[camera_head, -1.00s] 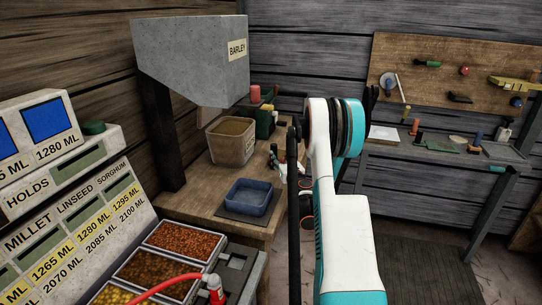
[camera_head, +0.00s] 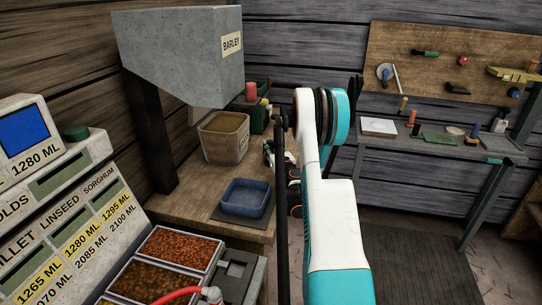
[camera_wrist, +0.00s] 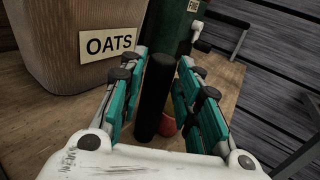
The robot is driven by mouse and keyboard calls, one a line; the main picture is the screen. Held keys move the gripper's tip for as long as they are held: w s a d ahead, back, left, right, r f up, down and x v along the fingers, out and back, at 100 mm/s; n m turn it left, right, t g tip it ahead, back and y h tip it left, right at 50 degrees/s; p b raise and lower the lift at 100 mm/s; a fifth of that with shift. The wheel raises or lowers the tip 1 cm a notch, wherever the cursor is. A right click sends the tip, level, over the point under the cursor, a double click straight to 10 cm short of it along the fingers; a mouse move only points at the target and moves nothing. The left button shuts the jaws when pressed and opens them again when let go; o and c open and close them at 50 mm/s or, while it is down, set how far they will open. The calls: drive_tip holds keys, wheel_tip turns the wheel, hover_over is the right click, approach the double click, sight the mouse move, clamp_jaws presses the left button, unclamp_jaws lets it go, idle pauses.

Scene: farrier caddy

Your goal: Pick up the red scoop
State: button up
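In the wrist view a red rounded piece (camera_wrist: 168,125) shows low between my fingers, partly hidden behind an upright black cylinder (camera_wrist: 154,98). I take the red piece for part of the red scoop; I cannot tell whether the black cylinder is its handle. My gripper (camera_wrist: 164,62) is open, with one finger pair on each side of the cylinder and a visible gap at the right. In the head view my gripper (camera_head: 270,153) is small and mostly hidden by my arm, over the wooden table's right side.
An OATS bin (camera_wrist: 75,55) stands close left of my gripper, and a green container (camera_wrist: 170,27) stands behind. A blue tray (camera_head: 246,197) sits on the wooden table (camera_head: 185,205). The BARLEY hopper (camera_head: 180,50) overhangs the table. A workbench (camera_head: 440,148) stands at right.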

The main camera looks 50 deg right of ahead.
clamp_jaws()
wheel_tip(320, 180, up, 20)
drive_tip(key=p, duration=0.6)
drive_tip(key=shift+p, duration=0.35)
drive_tip(key=shift+c, duration=1.4)
unclamp_jaws()
clamp_jaws()
